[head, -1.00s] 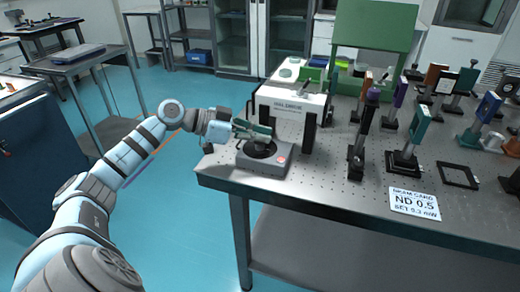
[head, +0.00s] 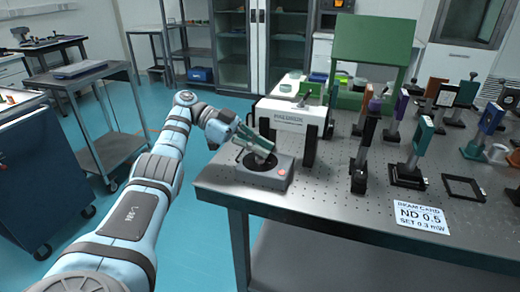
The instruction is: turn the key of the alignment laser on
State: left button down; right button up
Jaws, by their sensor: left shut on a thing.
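A low grey box (head: 262,180) with a dark round top and a red button (head: 282,173) sits at the left front corner of the optical table. My left gripper (head: 262,160) comes in from the left, tilted down over the dark round top. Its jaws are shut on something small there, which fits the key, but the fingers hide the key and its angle. A white unit (head: 290,117) with dark lettering and black side plates stands just behind the box. My right gripper is not in view.
The perforated optical table (head: 320,200) carries several dark posts with optics at the right. A white card (head: 421,217) reading "ND 0.5" lies near the front edge. A green stand (head: 372,42) is at the back. Carts stand at the left.

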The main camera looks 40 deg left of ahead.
pick_arm(q)
jog(key=shift+f, duration=0.2)
jog(key=c, duration=1.8)
grip_release()
jog(key=shift+o, duration=0.2)
jog(key=shift+r, duration=0.1)
